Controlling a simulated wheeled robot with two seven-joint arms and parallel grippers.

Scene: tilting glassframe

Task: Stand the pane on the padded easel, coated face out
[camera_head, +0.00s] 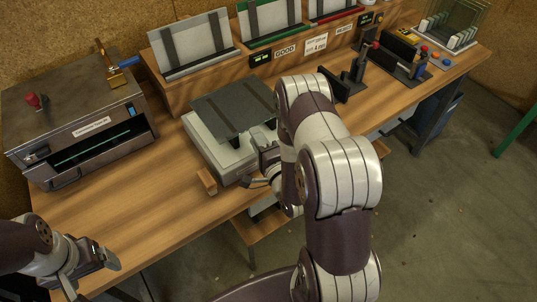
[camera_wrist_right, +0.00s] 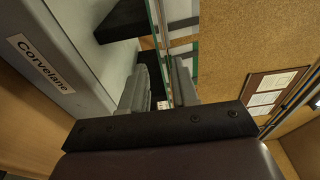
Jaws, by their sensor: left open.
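A flat grey see-through pane (camera_head: 232,104) lies tilted on top of a white instrument, with dark pads showing under it. My right gripper (camera_head: 262,168) is at the pane's near right edge, partly hidden by its own arm. In the right wrist view, the pane's greenish edge (camera_wrist_right: 158,28) runs between the close-set fingers (camera_wrist_right: 160,92), which are shut on it. Easels with dark padded strips stand along the back shelf: a grey-ledged one (camera_head: 190,45), a green-ledged one (camera_head: 268,18) and a red-ledged one. I cannot tell the coated face. My left gripper (camera_head: 98,268) is open and empty at front left.
The white instrument (camera_head: 215,150) bears a Corvelane label (camera_wrist_right: 40,62). A grey metal box (camera_head: 75,110) with an open slot stands at left. Dark fixtures (camera_head: 400,55) and a rack of upright panes (camera_head: 455,28) stand at right. The wooden bench (camera_head: 130,205) is bare at front left.

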